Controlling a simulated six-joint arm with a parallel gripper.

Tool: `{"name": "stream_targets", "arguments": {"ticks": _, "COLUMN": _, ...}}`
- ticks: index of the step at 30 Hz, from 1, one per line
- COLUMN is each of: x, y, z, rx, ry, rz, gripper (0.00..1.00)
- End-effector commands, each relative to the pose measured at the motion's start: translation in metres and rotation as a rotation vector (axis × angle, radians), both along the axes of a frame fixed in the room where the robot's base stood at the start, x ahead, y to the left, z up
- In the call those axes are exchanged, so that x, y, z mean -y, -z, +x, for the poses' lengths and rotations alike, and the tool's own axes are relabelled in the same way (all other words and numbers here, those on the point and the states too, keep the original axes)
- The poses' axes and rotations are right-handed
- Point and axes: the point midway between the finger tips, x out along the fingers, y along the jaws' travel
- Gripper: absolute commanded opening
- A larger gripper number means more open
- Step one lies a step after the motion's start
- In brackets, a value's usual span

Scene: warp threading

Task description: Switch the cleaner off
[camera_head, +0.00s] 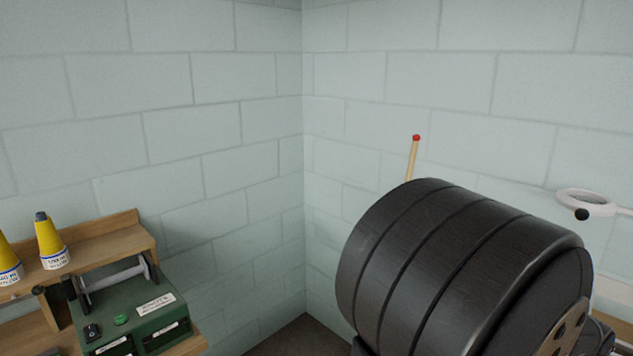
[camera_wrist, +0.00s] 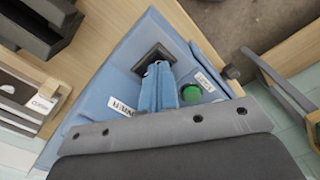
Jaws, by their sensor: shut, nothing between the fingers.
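The cleaner appears to be the blue box (camera_wrist: 112,78) in the wrist view, with a partly readable white label (camera_wrist: 122,107). A dark square switch or recess (camera_wrist: 150,54) is set in its top. A green round button or lamp (camera_wrist: 190,93) sits to the right. My gripper (camera_wrist: 158,66) is shut and empty, its blue fingers over the dark square and hiding part of it. I cannot tell whether the fingertips touch it, or which way the switch is set. The blue box and my fingers do not show in the head view.
The head view shows a green machine (camera_head: 143,292) with a black switch and green button at lower left. Yellow cones (camera_head: 50,242) stand on a wooden shelf behind it. A red-tipped stick (camera_head: 412,158) and a white ring (camera_head: 585,200) are at right. Wood surrounds the blue box.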

Motion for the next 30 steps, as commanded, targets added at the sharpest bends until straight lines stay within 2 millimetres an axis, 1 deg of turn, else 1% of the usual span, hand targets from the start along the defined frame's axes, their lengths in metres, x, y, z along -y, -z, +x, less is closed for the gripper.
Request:
{"name": "stream_targets", "arguments": {"ticks": 26, "x": 0.000, "y": 0.013, "z": 0.000, "rx": 0.000, "ry": 0.000, "rz": 0.000, "gripper": 0.00}}
{"name": "stream_targets", "arguments": {"ticks": 30, "x": 0.000, "y": 0.012, "z": 0.000, "rx": 0.000, "ry": 0.000, "rz": 0.001, "gripper": 0.00}}
